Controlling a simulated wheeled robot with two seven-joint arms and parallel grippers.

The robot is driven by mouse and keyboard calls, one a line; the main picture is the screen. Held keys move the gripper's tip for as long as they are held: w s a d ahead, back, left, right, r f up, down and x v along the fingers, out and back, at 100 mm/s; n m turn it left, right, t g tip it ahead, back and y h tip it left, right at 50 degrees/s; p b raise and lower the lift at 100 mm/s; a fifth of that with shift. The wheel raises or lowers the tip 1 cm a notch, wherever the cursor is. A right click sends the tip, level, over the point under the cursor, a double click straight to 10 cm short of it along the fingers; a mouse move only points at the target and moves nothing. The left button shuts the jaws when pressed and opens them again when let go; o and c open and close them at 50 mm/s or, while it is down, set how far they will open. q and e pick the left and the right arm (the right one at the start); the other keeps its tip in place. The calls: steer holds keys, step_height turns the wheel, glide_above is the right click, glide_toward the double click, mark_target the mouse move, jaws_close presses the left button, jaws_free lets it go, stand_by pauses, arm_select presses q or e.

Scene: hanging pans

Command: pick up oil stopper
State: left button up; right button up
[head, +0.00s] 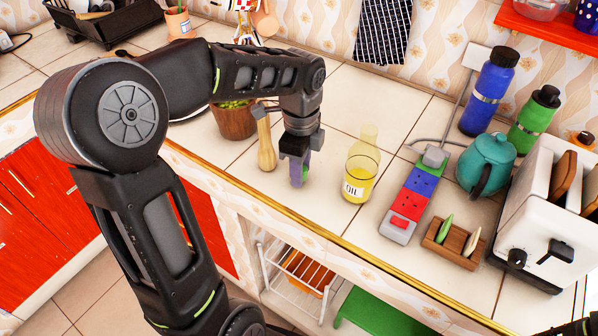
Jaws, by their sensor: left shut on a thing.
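My left gripper (298,174) points down just above or at the counter, left of the oil bottle and apart from it. It is shut on a small purple thing (300,169), mostly hidden between the fingers; I cannot tell for sure that it is the oil stopper. The glass oil bottle (356,183) stands upright, with yellow oil and a label reading OIL.
A wooden pestle (266,146) and a brown pot (233,122) stand just left of the gripper. Right of the bottle are a power strip (398,229), a wooden holder (441,252), a teal teapot (487,160) and a white toaster (530,215). The counter's gold front edge (330,236) is near.

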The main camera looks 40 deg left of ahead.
arm_select(q)
jaws_close()
steer(key=shift+r, duration=0.1)
step_height(320, 180, up, 10)
steer(key=shift+f, duration=0.1)
stand_by(0.4)
